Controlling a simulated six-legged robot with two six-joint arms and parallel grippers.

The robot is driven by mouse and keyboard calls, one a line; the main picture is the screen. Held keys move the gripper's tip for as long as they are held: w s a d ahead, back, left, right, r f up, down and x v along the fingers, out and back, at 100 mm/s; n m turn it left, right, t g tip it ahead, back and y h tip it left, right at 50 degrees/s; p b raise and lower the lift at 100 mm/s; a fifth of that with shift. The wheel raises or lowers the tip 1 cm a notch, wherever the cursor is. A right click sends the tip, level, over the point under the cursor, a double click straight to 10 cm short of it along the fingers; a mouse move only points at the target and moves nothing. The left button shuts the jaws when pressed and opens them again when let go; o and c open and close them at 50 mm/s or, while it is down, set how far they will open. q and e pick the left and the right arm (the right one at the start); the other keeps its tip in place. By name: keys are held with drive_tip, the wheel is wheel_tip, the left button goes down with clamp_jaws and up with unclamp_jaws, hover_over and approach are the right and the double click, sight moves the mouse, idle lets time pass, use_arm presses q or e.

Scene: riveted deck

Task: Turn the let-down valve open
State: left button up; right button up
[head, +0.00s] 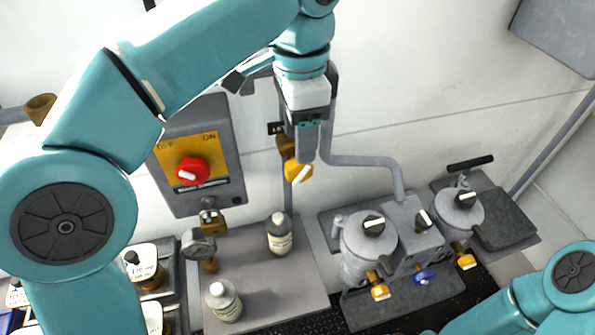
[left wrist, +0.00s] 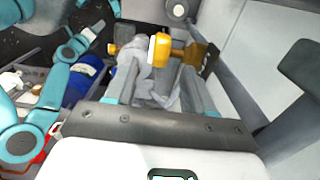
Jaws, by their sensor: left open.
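A small valve with a yellow handle (head: 299,171) and a brass body (head: 284,146) sits on the pipe by the wall, and I take it for the let-down valve. The handle has a white stripe on its face. My left gripper (head: 306,150) is open and points down just above and in front of the valve, hiding part of it. In the left wrist view, the yellow handle (left wrist: 160,50) shows beyond the gap between the open fingers (left wrist: 158,80), with the brass body (left wrist: 194,52) to its right. I cannot tell whether the fingers touch it. My right gripper is out of view.
A grey switch box with a red knob (head: 193,171) hangs to the left of the valve. Two bottles (head: 279,236) (head: 226,301) stand on the shelf below. A twin metal canister unit (head: 368,245) is at the right, joined by a grey pipe (head: 365,161).

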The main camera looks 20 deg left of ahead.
sight(299, 170)
use_arm(q)
wheel_tip(299, 170, down, 7)
drive_tip(key=shift+s+b, duration=0.1)
drive_tip(key=shift+b, duration=0.35)
drive_tip(key=c, duration=1)
